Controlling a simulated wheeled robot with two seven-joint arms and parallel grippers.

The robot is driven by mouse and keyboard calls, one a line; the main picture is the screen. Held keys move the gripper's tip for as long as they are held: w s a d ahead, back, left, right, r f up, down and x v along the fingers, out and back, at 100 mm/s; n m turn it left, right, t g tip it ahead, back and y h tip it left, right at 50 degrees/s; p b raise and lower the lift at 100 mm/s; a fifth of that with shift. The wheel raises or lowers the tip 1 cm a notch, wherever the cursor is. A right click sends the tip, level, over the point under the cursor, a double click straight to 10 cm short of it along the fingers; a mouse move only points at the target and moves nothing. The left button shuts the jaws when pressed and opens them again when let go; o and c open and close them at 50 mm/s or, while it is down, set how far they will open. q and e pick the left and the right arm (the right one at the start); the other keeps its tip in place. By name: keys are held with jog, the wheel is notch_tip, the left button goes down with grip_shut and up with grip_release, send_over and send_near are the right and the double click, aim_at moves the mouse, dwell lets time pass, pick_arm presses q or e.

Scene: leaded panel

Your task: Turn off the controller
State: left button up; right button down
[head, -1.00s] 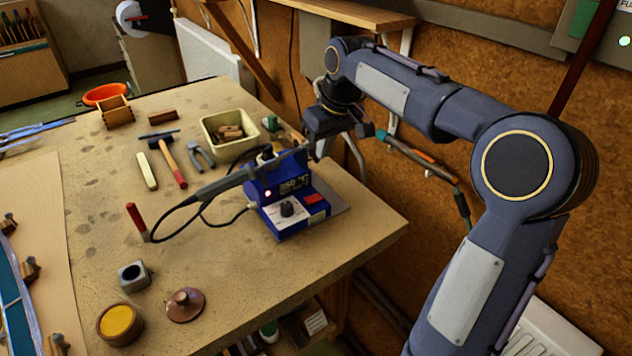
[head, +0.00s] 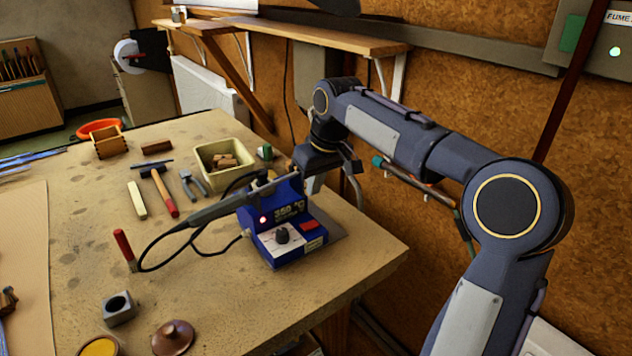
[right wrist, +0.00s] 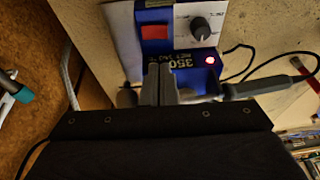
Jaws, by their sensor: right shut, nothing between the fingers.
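The controller (head: 291,251) is a blue soldering station near the right edge of the bench. Its display reads 350 °C and a red light glows on its front. It has a dark knob (head: 282,236) and a red switch (head: 308,226). The right wrist view shows the red switch (right wrist: 155,33), knob (right wrist: 200,28) and lit red light (right wrist: 210,60). My right gripper (right wrist: 160,84) is shut and empty, close to the display end of the controller; I cannot tell if it touches. My left gripper is not in view.
A soldering iron (head: 215,210) lies across the controller's left side, its black cable looping over the bench. A cream bin (head: 211,151), pliers (head: 191,184), a hammer (head: 164,190) and a red-handled tool (head: 123,246) are left. The front right bench top is clear.

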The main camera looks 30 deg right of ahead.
aim_at(306, 225)
jog(key=x, duration=0.6)
jog(key=s+x, duration=0.1)
jog(key=x, duration=0.2)
jog(key=shift+a+f, duration=0.15)
jog(key=shift+f, duration=0.35)
jog(key=shift+b, duration=0.3)
jog(key=shift+a+f, duration=0.15)
jog(key=shift+f, duration=0.1)
jog(key=shift+r, duration=0.1)
jog(key=shift+d+r, duration=0.1)
jog(key=shift+d, duration=0.75)
jog(key=shift+p, duration=0.3)
